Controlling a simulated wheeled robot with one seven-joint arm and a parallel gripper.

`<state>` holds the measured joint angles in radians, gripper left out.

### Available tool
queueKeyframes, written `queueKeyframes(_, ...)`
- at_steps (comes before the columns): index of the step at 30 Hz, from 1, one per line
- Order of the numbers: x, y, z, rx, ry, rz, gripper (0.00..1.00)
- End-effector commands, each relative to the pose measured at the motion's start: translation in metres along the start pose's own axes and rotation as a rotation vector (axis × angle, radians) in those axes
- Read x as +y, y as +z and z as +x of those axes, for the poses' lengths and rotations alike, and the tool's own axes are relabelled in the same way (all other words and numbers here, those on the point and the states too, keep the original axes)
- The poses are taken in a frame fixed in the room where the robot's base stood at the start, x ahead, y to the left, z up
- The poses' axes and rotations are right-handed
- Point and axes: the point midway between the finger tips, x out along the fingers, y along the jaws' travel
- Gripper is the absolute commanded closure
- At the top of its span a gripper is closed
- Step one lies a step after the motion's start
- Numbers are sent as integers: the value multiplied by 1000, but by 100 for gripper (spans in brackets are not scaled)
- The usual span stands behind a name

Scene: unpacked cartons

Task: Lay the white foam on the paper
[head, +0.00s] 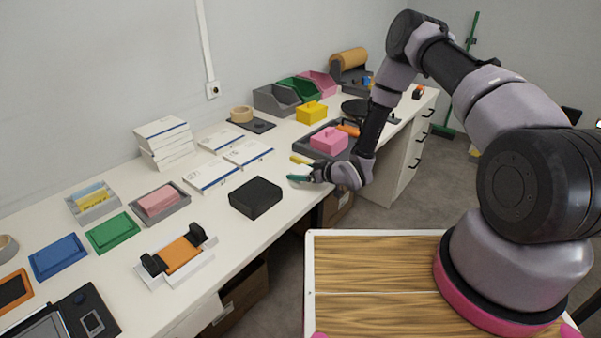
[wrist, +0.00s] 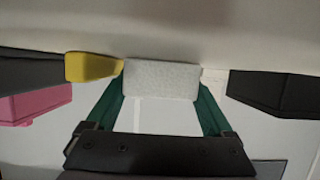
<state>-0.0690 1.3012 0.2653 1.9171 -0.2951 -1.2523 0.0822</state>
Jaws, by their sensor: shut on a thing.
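My gripper (head: 300,169) is above the front part of the table, between the black box and the pink block. In the wrist view my gripper (wrist: 160,95) has its green fingers on either side of the white foam (wrist: 161,80), a pale speckled block, and is shut on it. In the head view I cannot make the foam out. Flat white paper packs with blue edges lie left of my gripper: one in front (head: 211,176), one beside it (head: 249,153) and one behind (head: 220,140). I cannot tell which is the task's paper.
A black box (head: 255,197) stands left of my gripper. A pink block (head: 328,139) in a dark tray (head: 307,151) is behind it to the right. A stack of white packs (head: 163,134) is near the wall. Bare table shows around the black box.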

Motion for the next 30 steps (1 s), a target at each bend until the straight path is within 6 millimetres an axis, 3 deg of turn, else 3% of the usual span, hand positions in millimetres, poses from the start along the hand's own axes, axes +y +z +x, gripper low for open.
queueKeyframes(1,0,2,1,0,0,1,65)
queueKeyframes(2,0,2,1,0,0,1,10)
queueKeyframes(3,0,2,1,0,0,1,1)
queueKeyframes(14,0,-2,-1,0,0,-1,1)
queueKeyframes(16,1,-1,-8,-1,1,2,1)
queueKeyframes(30,0,-1,-101,-1,2,4,1)
